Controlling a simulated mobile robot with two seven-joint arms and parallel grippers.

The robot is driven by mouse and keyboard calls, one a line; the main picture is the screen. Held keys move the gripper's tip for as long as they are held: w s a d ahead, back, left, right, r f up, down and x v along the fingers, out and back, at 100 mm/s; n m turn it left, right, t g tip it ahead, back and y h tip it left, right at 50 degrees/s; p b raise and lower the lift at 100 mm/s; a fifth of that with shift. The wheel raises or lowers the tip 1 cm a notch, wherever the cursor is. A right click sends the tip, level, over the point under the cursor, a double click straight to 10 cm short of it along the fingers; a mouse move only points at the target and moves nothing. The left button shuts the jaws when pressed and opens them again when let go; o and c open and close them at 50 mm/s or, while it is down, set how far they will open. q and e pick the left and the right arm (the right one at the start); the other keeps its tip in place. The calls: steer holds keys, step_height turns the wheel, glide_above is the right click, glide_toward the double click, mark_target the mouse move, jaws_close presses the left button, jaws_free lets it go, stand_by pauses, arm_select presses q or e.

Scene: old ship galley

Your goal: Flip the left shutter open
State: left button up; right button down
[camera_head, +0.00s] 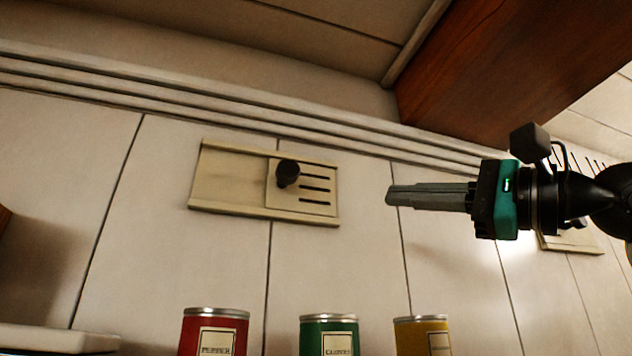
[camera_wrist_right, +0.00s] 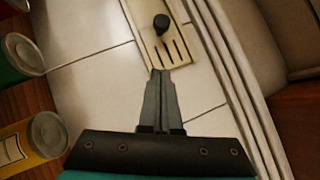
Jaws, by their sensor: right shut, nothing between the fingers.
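The left shutter (camera_head: 275,199) is a cream panel with several dark slots and a black round knob (camera_head: 288,173), set in a long frame (camera_head: 228,183) on the tiled wall. The slotted part sits at the frame's right side; the left part is plain. My right gripper (camera_head: 389,195) is shut and empty, to the right of the shutter and apart from it in the head view, pointing left. In the right wrist view, the shut fingers (camera_wrist_right: 160,74) point toward the slotted end, with the knob (camera_wrist_right: 161,22) beyond. My left gripper is not in view.
Red (camera_head: 214,330), green (camera_head: 329,332) and yellow (camera_head: 423,333) cans stand below the shutter. A second, similar panel (camera_head: 575,243) is partly hidden behind my right arm. A wooden beam (camera_head: 500,70) hangs at upper right. The wall around the shutter is clear.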

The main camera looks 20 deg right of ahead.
steer(key=p, duration=0.4)
glide_toward(318, 181)
steer(key=a+f, duration=0.2)
steer(key=a, duration=0.2)
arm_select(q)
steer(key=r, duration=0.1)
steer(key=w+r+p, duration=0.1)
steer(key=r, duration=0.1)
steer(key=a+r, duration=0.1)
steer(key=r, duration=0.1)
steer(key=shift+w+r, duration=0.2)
arm_select(e)
steer(key=a, duration=0.1)
steer(key=w+a+r, duration=0.1)
steer(key=a, duration=0.1)
steer(key=shift+w+a+r, duration=0.25)
steer(key=shift+a+r, duration=0.05)
steer(key=shift+r, duration=0.05)
